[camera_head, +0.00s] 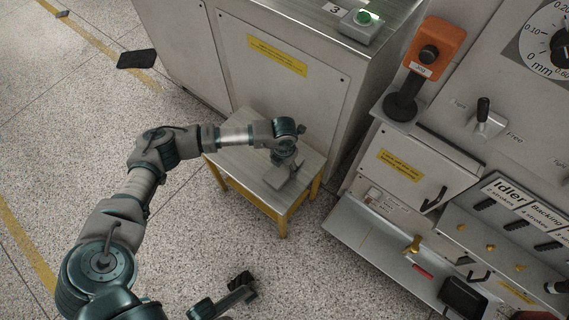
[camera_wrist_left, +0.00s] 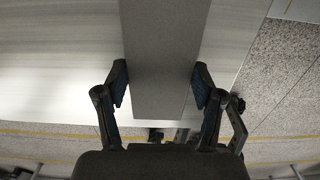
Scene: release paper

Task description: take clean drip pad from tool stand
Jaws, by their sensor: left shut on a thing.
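The tool stand (camera_head: 237,162) is a small table with a pale metal top and yellow legs. A flat grey drip pad (camera_head: 276,178) is over its top, partly hidden by my left gripper. My left gripper (camera_head: 285,166) reaches down over the stand and is shut on the pad. In the left wrist view the pad is a plain grey slab (camera_wrist_left: 165,55) between the two fingers of the left gripper (camera_wrist_left: 160,88). I cannot tell whether the pad touches the stand top. A dark end that looks like my right gripper (camera_head: 242,289) shows at the bottom; its fingers are unclear.
A grey metal cabinet (camera_head: 290,95) with a green-lit button box (camera_head: 360,26) stands behind the stand. At right is a machine panel with an orange control (camera_head: 434,48) and a projecting ledge (camera_head: 355,235). A dark flat object (camera_head: 136,59) lies on the open speckled floor at left.

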